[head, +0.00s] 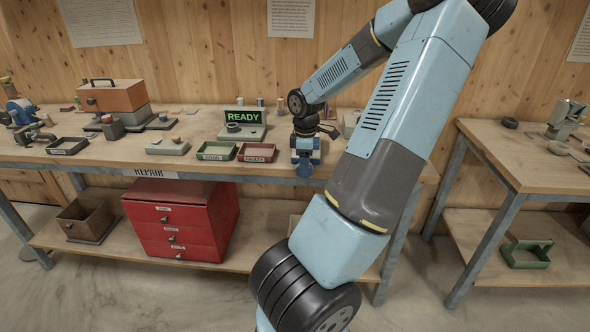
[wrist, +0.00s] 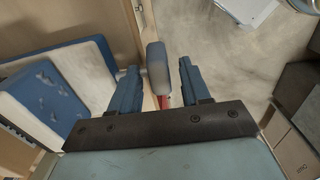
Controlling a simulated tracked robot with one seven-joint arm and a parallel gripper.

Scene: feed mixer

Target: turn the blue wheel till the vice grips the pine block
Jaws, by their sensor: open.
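My gripper (head: 305,158) is at the front edge of the long bench, pointing down, beside or over a blue fixture there. Its blue fingers blend with that fixture, so I cannot separate them in the head view. In the wrist view my gripper (wrist: 158,80) is open. A rounded grey handle-like part (wrist: 157,62) shows between the two fingers, with some red below it; I cannot tell if a finger touches it. A blue and white body (wrist: 60,92), perhaps the vice, is left of the fingers. I cannot make out the wheel's rim or the pine block.
The bench holds a green tray (head: 216,151), a red tray (head: 257,152), a READY display (head: 243,118) and an orange toolbox (head: 112,96). A red drawer unit (head: 180,222) stands on the lower shelf. A second bench (head: 530,160) is at the right, with floor between.

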